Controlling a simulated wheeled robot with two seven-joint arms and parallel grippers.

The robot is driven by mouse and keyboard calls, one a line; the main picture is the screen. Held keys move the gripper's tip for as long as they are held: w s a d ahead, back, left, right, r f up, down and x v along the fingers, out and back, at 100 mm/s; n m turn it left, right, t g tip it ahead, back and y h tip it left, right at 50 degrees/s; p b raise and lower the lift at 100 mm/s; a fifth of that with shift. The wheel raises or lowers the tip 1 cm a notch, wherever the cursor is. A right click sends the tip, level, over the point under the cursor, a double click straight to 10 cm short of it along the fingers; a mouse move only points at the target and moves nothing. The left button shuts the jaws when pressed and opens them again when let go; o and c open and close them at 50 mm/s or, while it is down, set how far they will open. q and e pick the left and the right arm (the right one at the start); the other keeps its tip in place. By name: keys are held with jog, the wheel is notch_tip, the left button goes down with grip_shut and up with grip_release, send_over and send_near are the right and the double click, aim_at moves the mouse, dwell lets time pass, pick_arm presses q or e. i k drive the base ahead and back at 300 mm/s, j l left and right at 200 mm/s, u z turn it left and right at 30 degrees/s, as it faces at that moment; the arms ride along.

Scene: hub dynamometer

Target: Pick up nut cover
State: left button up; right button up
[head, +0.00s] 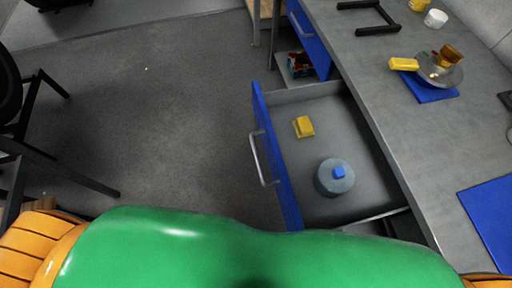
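I cannot tell for certain which thing is the nut cover. An open drawer (368,170) holds a small yellow block (304,127) and a round grey-blue disc (327,187) with a small blue knob (339,172) on top. On the bench, a round metal part (436,76) rests on a blue mat (430,95), with a yellow piece (403,64) at its left and a brown-gold piece (450,55) at its upper right. Neither of my grippers is in view.
The grey bench (400,130) runs along the right, with a black frame (370,20), a white cup (435,18) and another blue mat (492,215). The drawer's blue front (275,160) juts into the aisle. A chair (30,130) stands left. The floor between is clear.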

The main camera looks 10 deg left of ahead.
aim_at(334, 177)
jog(key=z, duration=1)
